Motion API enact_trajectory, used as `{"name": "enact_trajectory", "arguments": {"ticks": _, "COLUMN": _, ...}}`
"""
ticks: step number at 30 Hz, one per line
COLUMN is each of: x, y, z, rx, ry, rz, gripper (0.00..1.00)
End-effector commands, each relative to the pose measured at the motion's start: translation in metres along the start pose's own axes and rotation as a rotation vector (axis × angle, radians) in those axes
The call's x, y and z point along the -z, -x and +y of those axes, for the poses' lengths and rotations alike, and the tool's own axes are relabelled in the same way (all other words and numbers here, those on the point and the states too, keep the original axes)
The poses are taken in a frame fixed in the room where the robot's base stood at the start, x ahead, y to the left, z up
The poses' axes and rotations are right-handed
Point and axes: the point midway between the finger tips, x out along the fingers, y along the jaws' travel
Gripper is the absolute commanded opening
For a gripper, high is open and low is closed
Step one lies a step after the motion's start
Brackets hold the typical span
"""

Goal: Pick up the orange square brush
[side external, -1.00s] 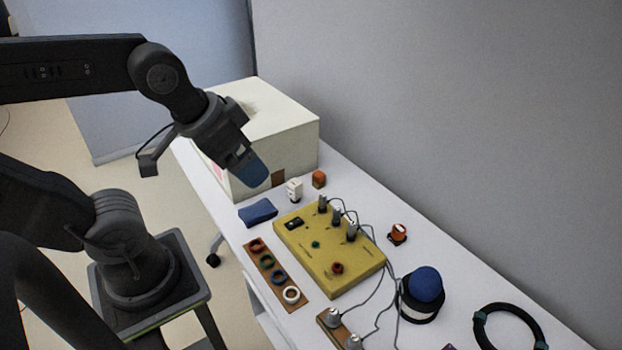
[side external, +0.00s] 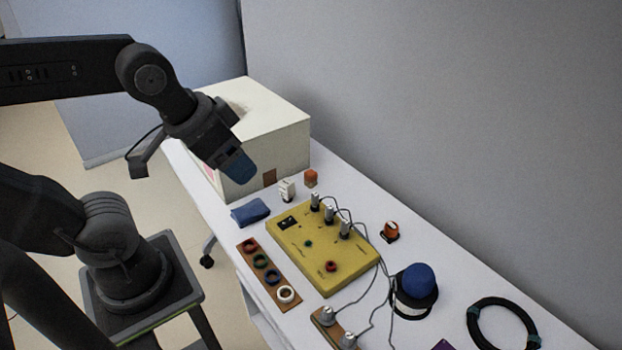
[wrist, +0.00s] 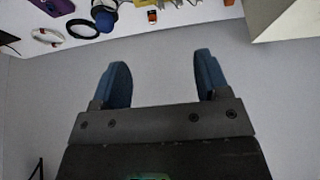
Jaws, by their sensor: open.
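A small orange block (side external: 311,178), which looks like the orange square brush, stands on the white table beside the white box. What seems to be the same block shows at the top edge of the wrist view (wrist: 228,2), partly cut off. My gripper (side external: 240,170) hangs in the air in front of the white box, to the left of the orange block and apart from it. In the wrist view its blue fingers (wrist: 162,75) are spread, with only the grey wall between them.
The large white box (side external: 262,135) stands behind the gripper. A white block (side external: 287,190), blue pouch (side external: 250,211), yellow panel with cables (side external: 310,255), board of coloured rings (side external: 265,268), orange-and-black item (side external: 390,231), blue-domed item (side external: 418,280) and black ring (side external: 472,325) crowd the table.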

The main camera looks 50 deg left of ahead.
Motion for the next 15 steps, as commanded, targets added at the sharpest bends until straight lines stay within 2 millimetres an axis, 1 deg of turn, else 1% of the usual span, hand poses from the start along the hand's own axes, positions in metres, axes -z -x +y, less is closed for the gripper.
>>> {"name": "enact_trajectory", "arguments": {"ticks": 5, "x": 0.001, "y": 0.0, "z": 0.0, "rx": 0.001, "ry": 0.003, "rz": -0.001, "gripper": 0.69}}
{"name": "enact_trajectory", "arguments": {"ticks": 8, "x": 0.009, "y": -0.001, "z": -0.003, "rx": 0.01, "ry": 0.034, "rz": -0.012, "gripper": 0.69}}
{"name": "enact_trajectory", "arguments": {"ticks": 11, "x": 0.03, "y": -0.006, "z": -0.009, "rx": 0.033, "ry": 0.114, "rz": -0.036, "gripper": 0.69}}
{"name": "enact_trajectory", "arguments": {"ticks": 14, "x": 0.06, "y": -0.018, "z": -0.02, "rx": 0.07, "ry": 0.238, "rz": -0.07, "gripper": 0.69}}
{"name": "enact_trajectory", "arguments": {"ticks": 15, "x": 0.073, "y": -0.024, "z": -0.025, "rx": 0.086, "ry": 0.293, "rz": -0.084, "gripper": 0.69}}
